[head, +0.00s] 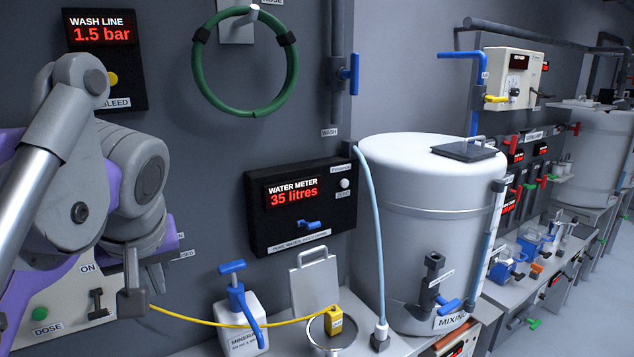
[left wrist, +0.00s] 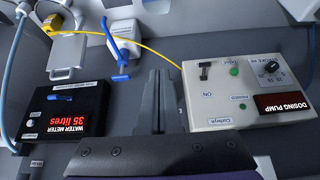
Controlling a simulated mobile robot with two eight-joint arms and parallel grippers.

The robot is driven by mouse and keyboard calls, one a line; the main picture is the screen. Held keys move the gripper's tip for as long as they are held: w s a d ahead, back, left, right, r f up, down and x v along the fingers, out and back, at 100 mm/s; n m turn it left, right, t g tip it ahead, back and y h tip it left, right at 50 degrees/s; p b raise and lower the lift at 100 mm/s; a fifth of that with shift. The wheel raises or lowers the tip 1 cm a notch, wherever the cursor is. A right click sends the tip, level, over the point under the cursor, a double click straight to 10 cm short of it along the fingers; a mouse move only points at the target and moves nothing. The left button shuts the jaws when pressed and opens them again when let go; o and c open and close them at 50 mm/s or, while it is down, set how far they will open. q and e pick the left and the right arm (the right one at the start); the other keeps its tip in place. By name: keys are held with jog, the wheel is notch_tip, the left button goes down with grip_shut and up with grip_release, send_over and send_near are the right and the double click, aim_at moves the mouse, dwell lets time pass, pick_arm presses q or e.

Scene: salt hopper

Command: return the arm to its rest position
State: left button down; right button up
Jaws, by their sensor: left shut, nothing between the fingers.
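My left arm comes in from the left in the head view, in front of the dosing pump panel. Its gripper (head: 131,300) hangs low there, partly hidden by my own arm links. In the left wrist view the two dark fingers of the left gripper (left wrist: 159,82) are together with nothing between them. They point into the space between the water meter (left wrist: 70,110) and the dosing pump (left wrist: 235,95), apart from both as far as I can tell. My right gripper is not in view.
The mineral bottle (head: 243,325) with a blue pump top stands on the bench. The white mixing tank (head: 415,240) stands to the right. The green hose ring (head: 245,108) hangs on the wall.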

pick_arm(q)
notch_tip(320, 180, down, 14)
jog(key=w+m+h, duration=0.1)
jog(key=m, duration=0.1)
jog(key=s+d+f+m, duration=0.1)
jog(key=s+f, duration=0.2)
jog(key=f, duration=0.5)
jog(key=s+d+f+m+h, duration=0.1)
jog(key=s+f, duration=0.2)
jog(key=f, duration=0.5)
jog(key=s+d+f+m+t, duration=0.1)
jog(key=s+d+f+m, duration=0.1)
jog(key=f, duration=0.6)
jog(key=shift+s+f+h, duration=0.15)
jog(key=shift+s+h, duration=0.25)
jog(key=shift+s, duration=0.45)
